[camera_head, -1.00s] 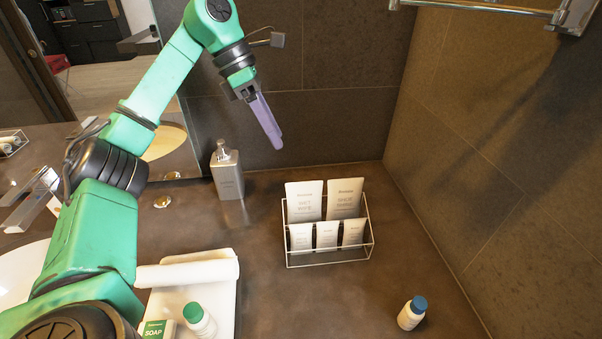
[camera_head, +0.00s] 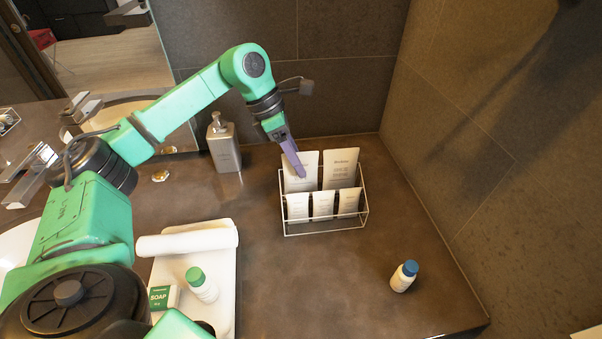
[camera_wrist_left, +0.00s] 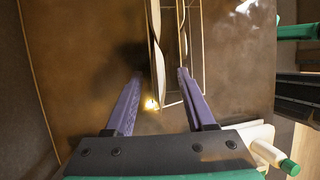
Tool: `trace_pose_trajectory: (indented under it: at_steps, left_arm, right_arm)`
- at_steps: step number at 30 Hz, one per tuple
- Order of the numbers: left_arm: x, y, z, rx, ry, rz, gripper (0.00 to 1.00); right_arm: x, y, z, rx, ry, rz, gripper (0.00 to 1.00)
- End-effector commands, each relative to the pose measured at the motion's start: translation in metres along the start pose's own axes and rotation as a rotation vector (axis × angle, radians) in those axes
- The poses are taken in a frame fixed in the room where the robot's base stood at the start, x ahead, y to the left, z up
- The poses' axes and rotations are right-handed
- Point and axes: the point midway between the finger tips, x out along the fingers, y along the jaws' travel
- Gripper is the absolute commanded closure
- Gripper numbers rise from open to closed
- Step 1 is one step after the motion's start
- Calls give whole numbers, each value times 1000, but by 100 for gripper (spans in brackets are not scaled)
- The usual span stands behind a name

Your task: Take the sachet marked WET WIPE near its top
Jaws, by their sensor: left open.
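The WET WIPE sachet (camera_head: 308,163) appears to be the white one at the back left of a wire rack (camera_head: 330,231). It stands upright, and its print is too small and partly covered to read surely. My left gripper (camera_head: 302,174) comes down from the upper left and overlaps the sachet's upper part in the head view. In the left wrist view its purple fingers (camera_wrist_left: 160,72) are apart, with a thin sachet edge (camera_wrist_left: 155,28) in the gap between them. I cannot tell whether either finger touches it. My right gripper is not in view.
A second tall sachet (camera_head: 341,167) stands close on the right, and small sachets (camera_head: 323,204) stand in front. A grey pump bottle (camera_head: 224,146) is at the left. A blue-capped bottle (camera_head: 404,276) is at the front right. A white tray (camera_head: 226,285) holds a green-capped bottle (camera_head: 203,287).

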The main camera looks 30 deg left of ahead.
Motion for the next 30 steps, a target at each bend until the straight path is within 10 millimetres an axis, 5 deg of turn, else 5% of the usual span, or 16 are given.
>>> trace_pose_trajectory:
  at_steps: [2, 6, 21, 30]
  left_arm:
    - [0, 0, 0, 0, 0, 0, 49]
    - [0, 0, 0, 0, 0, 0, 100]
    - [-6, 0, 3, 1, -2, 1, 100]
    - [-61, -10, 26, 4, -6, 2, 100]
  right_arm:
    - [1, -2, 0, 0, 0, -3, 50]
    - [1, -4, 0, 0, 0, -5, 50]
    - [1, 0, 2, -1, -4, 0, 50]
    - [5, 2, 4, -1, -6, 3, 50]
